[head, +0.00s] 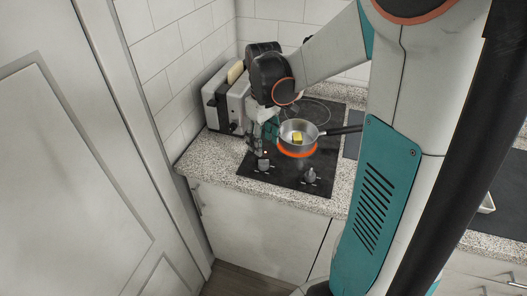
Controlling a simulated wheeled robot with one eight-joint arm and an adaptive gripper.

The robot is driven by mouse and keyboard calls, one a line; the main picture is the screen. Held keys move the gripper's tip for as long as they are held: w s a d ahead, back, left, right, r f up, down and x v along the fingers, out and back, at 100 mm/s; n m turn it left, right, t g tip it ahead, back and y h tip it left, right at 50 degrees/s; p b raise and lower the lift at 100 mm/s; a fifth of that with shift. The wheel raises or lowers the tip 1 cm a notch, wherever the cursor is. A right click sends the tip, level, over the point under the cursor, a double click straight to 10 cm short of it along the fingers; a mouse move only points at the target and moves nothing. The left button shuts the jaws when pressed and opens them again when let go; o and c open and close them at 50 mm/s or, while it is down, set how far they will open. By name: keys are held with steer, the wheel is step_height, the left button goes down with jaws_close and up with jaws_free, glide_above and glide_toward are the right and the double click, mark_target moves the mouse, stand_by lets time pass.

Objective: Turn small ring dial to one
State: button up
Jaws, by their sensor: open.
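Two grey dials stand on the front of the black cooktop (320,190): a left dial (263,164) and a right dial (311,176). I cannot tell which one belongs to the small ring or read their settings. My gripper (257,150) is open and points down just above and behind the left dial; I cannot tell whether it touches it. A metal pan (291,140) with a yellow piece (297,137) in it sits over a glowing orange ring (297,153). A tiny red light shows near the left dial.
A toaster (226,100) with a bread slice (235,72) stands left of the cooktop, close to my gripper. The pan's dark handle (343,130) points right. The speckled counter's (212,157) front left part is bare. A white door (75,170) fills the left.

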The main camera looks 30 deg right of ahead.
steer(key=shift+r, duration=1.7)
